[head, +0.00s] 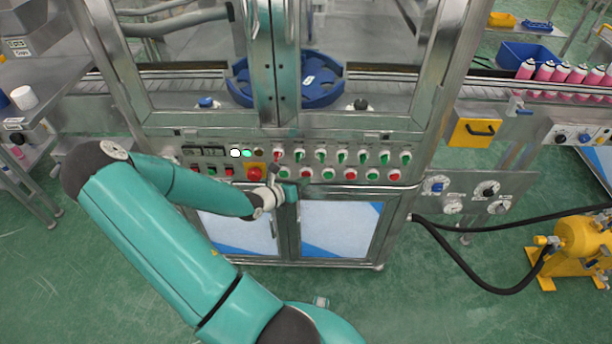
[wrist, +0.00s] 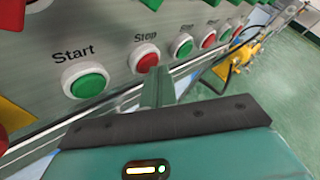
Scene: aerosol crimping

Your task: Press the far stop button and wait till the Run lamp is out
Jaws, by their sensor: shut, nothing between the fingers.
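My gripper (head: 274,172) is at the control panel (head: 220,163), just right of the red mushroom button (head: 254,173) on its yellow plate. In the wrist view its shut, empty fingers (wrist: 157,84) reach up to the lower edge of a red button labelled Stop (wrist: 146,59). I cannot tell whether they touch it. A green Start button (wrist: 88,80) is left of it. Another red button (wrist: 208,41) is farther along; its label is blurred. In the head view a white lamp (head: 235,153) and a green lamp (head: 247,153) glow. I cannot read which is Run.
Several red and green buttons continue right along the panel, ending near a red one (head: 393,175). Glazed machine doors and a blue star wheel (head: 320,82) are above. A yellow pump (head: 580,245) with black hoses stands at the right. Green floor in front is mostly clear.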

